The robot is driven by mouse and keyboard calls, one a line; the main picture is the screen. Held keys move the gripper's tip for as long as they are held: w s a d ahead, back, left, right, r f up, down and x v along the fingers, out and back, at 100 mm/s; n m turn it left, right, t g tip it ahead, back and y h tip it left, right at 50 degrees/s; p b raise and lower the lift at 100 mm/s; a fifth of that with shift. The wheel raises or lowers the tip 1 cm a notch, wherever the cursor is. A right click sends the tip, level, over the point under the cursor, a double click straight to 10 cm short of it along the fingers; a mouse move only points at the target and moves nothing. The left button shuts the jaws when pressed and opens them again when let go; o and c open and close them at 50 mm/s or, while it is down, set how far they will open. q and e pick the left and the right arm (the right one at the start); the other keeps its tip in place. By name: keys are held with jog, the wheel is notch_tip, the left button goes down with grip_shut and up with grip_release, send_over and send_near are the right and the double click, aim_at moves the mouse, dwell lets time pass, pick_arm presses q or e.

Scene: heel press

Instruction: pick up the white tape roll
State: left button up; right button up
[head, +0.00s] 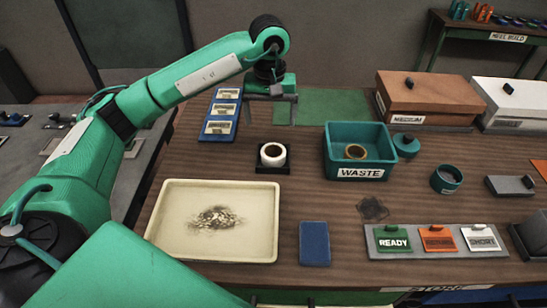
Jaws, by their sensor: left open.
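The white tape roll (273,155) stands on a small black base (259,166) near the middle of the table. Its dark centre faces up. My left gripper (271,104) is open and empty, hanging above and behind the roll in the picture, apart from it. The arm reaches in from the left. My right gripper is not in view.
A teal WASTE bin (357,173) holding a brown tape ring (356,151) stands right of the roll. A cream tray (160,215) with debris lies in front. A blue card board (217,135) is at left. Brown (430,92) and white boxes (515,100) stand at back right.

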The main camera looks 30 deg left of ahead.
pick_arm(q)
send_near(273, 147)
notch_tip(273, 147, down, 2)
jog(key=s+f, duration=0.1)
jog(key=s, duration=0.2)
jog(key=f+p, duration=0.2)
jog(key=w+d+f+p, duration=0.1)
jog(key=f, duration=0.1)
jog(key=shift+f, duration=0.4)
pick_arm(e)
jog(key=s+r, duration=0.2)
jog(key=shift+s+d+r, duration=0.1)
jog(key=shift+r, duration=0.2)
pick_arm(q)
jog(key=shift+c, duration=0.2)
jog(key=shift+w, duration=0.1)
jog(key=c, duration=1)
